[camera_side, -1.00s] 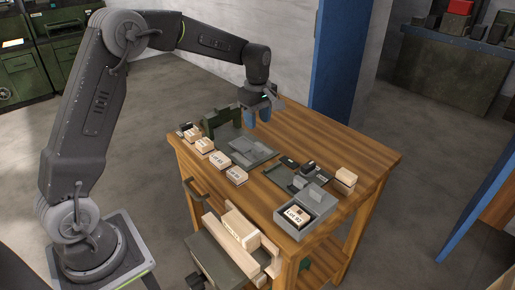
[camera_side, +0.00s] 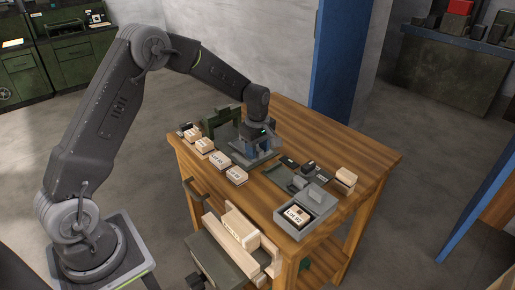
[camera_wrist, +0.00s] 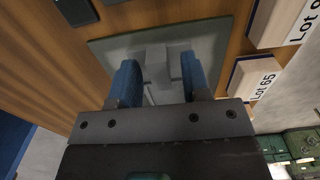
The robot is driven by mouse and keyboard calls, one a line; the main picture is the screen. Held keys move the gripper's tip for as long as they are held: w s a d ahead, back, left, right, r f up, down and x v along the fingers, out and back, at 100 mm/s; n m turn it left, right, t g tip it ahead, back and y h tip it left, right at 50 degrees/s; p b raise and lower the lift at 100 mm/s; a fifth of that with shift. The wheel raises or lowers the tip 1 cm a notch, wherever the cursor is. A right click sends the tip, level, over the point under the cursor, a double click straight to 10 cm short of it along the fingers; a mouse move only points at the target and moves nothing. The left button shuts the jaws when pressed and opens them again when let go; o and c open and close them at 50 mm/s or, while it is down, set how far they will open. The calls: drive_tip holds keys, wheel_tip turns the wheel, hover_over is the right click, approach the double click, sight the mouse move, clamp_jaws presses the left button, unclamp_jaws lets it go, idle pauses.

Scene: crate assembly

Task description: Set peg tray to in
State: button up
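A flat grey plate (camera_wrist: 212,40) lies on the table, with a lighter grey stepped block (camera_wrist: 155,55) on it. In the side view, the plate (camera_side: 235,148) is partly hidden by my gripper. My gripper (camera_side: 252,150) points down, low over this plate. In the wrist view, its two blue fingers (camera_wrist: 160,80) are apart, with part of the grey block showing between and beyond them. I cannot tell whether they touch it. No part is labelled as the peg tray, so I cannot tell which piece it is.
Small labelled boxes (camera_side: 220,159) line the table's left edge. A grey open box (camera_side: 306,212) with a Lot 92 label and a second plate with dark parts sit nearer. The table's far right is clear.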

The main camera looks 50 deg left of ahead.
sight(242, 144)
clamp_jaws()
idle(0.3)
drive_tip(key=a, duration=0.7)
drive_tip(key=shift+a, duration=0.35)
drive_tip(key=shift+o, duration=0.3)
unclamp_jaws()
wheel_tip(242, 144, up, 14)
drive_tip(key=shift+d+f, duration=0.1)
drive_tip(key=shift+d, duration=0.05)
